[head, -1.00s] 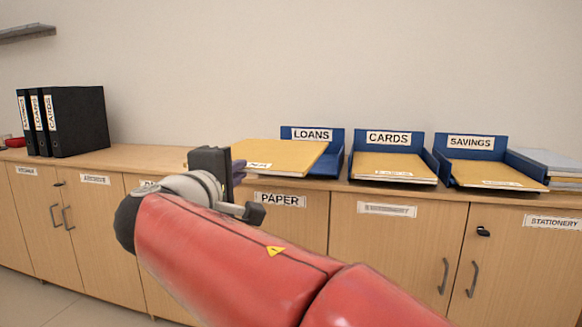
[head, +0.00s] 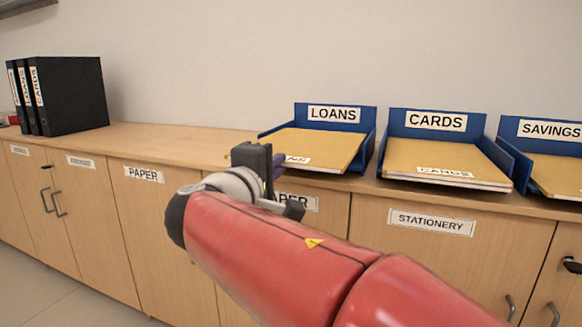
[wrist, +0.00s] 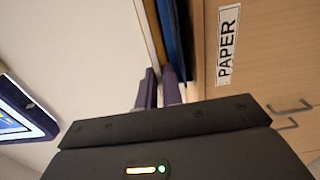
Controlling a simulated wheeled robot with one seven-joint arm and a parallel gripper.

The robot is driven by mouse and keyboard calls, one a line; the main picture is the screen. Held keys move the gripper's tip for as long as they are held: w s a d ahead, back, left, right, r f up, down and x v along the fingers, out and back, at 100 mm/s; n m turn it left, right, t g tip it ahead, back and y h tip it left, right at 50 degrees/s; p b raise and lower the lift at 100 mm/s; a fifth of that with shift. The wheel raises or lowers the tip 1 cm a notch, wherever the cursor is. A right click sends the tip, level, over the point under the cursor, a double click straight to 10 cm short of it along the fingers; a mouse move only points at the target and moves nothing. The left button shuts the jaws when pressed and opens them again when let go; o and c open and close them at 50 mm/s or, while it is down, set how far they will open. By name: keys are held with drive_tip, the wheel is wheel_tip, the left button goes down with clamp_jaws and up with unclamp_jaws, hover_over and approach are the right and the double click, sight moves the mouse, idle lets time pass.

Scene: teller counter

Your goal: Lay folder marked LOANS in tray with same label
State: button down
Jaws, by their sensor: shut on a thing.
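A yellow folder (head: 325,145) lies in or just over the blue tray marked LOANS (head: 369,150), between its side walls. The folder's front label is partly hidden by my gripper, so its full word cannot be read. My gripper (head: 282,165) is shut on the folder's front left edge. In the wrist view the purple fingertips (wrist: 160,88) pinch the thin folder edge (wrist: 155,38), with the blue tray (wrist: 178,40) right beside it. I cannot tell whether the folder rests fully on the tray floor.
The CARDS tray (head: 511,168) with its folder stands close on the right, then the SAVINGS tray (head: 550,131). Black binders (head: 72,95) stand at the far left. The counter top (head: 165,140) between binders and LOANS tray is clear.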

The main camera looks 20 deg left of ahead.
drive_tip(key=w+f+p, duration=0.1)
drive_tip(key=w+f, duration=0.2)
drive_tip(key=w, duration=0.6)
drive_tip(key=shift+w+d+p, duration=0.35)
drive_tip(key=shift+w+d, duration=0.05)
idle(0.6)
drive_tip(key=c, duration=1.5)
unclamp_jaws()
